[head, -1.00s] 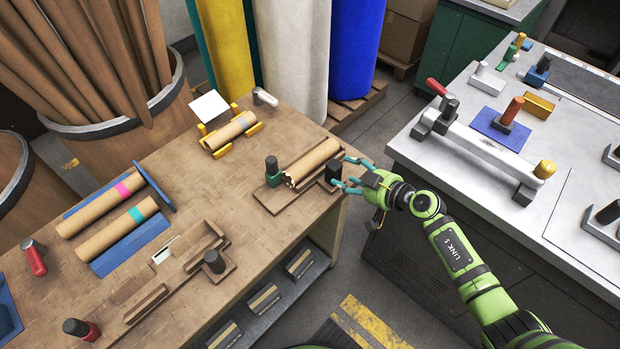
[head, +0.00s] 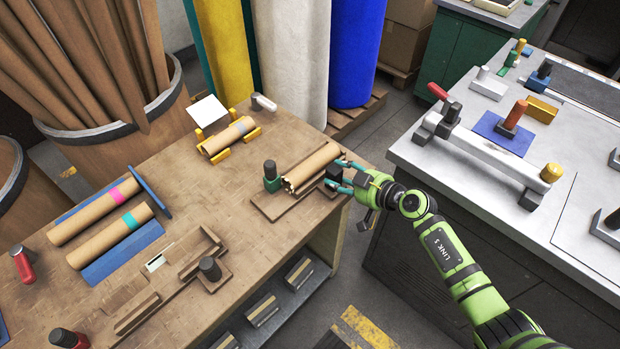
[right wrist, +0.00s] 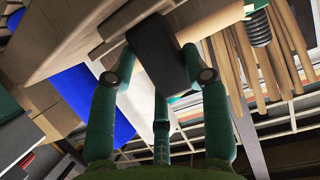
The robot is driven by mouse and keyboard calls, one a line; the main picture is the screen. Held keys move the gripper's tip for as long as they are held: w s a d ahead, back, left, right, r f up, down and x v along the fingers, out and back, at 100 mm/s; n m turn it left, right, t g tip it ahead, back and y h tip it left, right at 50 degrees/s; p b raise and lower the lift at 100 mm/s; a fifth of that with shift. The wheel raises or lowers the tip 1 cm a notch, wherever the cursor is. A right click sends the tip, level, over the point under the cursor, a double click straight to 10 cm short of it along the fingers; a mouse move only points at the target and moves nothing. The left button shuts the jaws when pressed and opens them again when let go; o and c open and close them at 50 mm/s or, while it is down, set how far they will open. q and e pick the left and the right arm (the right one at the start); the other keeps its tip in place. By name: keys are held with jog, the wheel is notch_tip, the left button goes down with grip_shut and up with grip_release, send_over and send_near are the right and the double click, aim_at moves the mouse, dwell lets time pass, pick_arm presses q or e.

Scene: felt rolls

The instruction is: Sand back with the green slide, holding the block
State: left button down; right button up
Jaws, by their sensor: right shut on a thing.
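My right gripper (head: 344,176) is shut on a dark block (head: 333,171) at the right end of a wooden base (head: 262,206) near the table's edge. In the right wrist view the dark block (right wrist: 160,50) sits between the fingers. A brown felt tube (head: 314,167) lies along the base, its near end notched. The green slide (head: 271,184), with a dark knob on top, stands at the tube's left side, apart from my gripper. Whether it touches the tube is hard to tell. My left gripper is out of view.
Two banded brown rolls (head: 108,236) lie on the table at left. A small roll sits in a yellow cradle (head: 216,154) behind. A wooden tray (head: 203,254) and a dark-knobbed block (head: 211,269) stand in front. A white bench (head: 455,215) is at right, across a gap.

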pick_arm(q)
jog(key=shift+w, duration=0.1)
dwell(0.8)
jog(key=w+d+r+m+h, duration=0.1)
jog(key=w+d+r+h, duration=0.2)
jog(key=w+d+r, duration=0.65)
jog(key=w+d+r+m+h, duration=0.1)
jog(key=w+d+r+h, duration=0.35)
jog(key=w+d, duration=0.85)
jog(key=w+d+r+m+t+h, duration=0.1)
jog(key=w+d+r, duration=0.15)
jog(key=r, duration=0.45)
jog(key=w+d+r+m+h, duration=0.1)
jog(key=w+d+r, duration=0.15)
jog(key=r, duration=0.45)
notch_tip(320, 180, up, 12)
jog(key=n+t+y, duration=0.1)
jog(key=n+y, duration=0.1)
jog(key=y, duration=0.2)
send_over(275, 214)
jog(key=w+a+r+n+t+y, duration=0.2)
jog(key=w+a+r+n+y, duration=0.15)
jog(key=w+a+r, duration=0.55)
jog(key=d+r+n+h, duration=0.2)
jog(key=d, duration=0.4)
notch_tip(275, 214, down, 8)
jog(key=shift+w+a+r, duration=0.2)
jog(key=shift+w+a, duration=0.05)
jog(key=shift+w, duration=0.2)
